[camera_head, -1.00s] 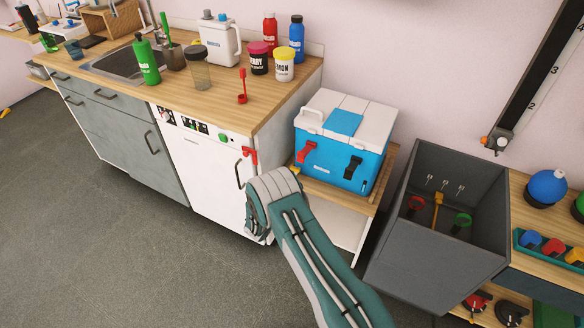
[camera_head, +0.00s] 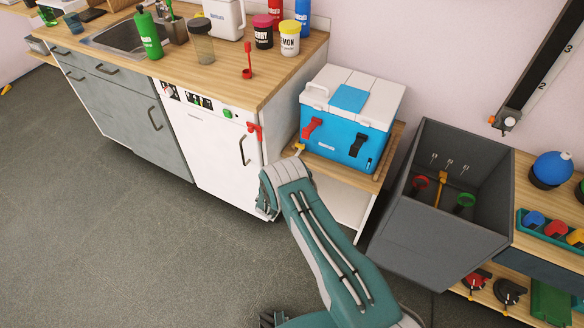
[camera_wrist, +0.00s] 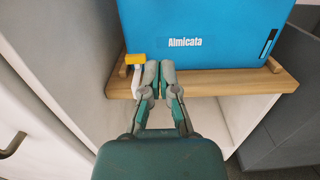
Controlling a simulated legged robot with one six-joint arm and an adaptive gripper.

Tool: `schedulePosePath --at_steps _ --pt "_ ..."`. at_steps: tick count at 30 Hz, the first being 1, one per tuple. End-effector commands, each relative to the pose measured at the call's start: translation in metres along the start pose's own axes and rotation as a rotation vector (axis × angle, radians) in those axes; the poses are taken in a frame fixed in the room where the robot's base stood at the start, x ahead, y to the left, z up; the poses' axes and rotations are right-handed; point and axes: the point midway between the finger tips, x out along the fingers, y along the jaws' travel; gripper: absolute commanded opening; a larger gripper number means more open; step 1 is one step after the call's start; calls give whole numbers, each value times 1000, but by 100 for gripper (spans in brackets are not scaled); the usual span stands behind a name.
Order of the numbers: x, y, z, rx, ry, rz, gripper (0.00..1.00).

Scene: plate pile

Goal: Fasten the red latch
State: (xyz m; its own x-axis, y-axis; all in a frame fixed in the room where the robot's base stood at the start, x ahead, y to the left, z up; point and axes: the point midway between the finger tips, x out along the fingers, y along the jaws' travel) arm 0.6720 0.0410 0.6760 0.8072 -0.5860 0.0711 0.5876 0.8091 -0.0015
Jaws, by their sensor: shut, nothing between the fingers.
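The blue cooler (camera_head: 345,135) with a white lid (camera_head: 355,90) stands on a low wooden shelf. The lid looks down on the body. The red latch (camera_head: 312,129) is at the left of the cooler's front, and a black latch (camera_head: 358,146) is to its right. I cannot tell whether the red latch is hooked. In the wrist view my gripper (camera_wrist: 160,68) is shut and empty at the shelf edge, in front of the cooler's lower front (camera_wrist: 200,25). The red latch is out of that view. In the head view my arm hides the fingers.
A yellow-topped piece (camera_wrist: 135,58) sits just left of my fingertips on the shelf edge (camera_wrist: 215,83). The white dishwasher (camera_head: 210,160), with a red handle piece (camera_head: 255,131), is to the left. A grey open bin (camera_head: 440,240) stands right. Open floor lies front left.

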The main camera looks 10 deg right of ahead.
Motion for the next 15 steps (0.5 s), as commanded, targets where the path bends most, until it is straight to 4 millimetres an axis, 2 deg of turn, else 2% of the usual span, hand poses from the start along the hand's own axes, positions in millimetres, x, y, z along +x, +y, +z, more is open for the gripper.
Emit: schedulePosePath --at_steps 3,10,15 --pt "21 -1 -1 1 0 -2 0" --pt "53 -1 0 1 -1 -2 0" --pt "58 0 20 1 -2 0 0"
